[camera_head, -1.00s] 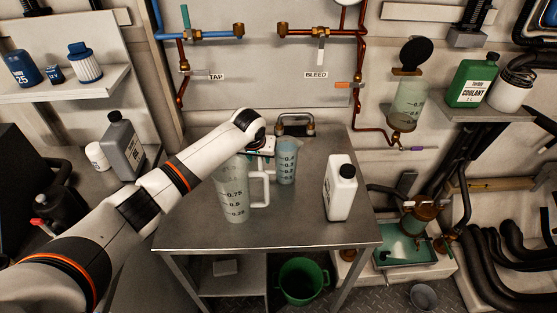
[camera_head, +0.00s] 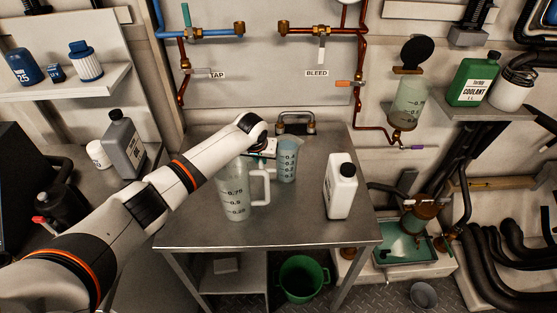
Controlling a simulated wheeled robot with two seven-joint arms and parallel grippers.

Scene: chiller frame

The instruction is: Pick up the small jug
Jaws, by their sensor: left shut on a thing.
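The small jug (camera_head: 287,162) is a bluish translucent measuring jug with dark scale marks. It stands upright at the back of the metal table, or just above it; I cannot tell which. My left gripper (camera_head: 268,153) reaches in from the left and is shut on the small jug at its left side, where the handle would be. The grip itself is partly hidden behind the larger jug and my arm. The larger clear jug (camera_head: 236,198) stands in front and to the left, its handle to the right. My right gripper is not in view.
A white bottle with a black cap (camera_head: 341,188) stands on the right of the metal table (camera_head: 290,225). A metal pipe loop (camera_head: 296,120) is behind the small jug. The table front centre is clear. A green bucket (camera_head: 302,279) is on the floor.

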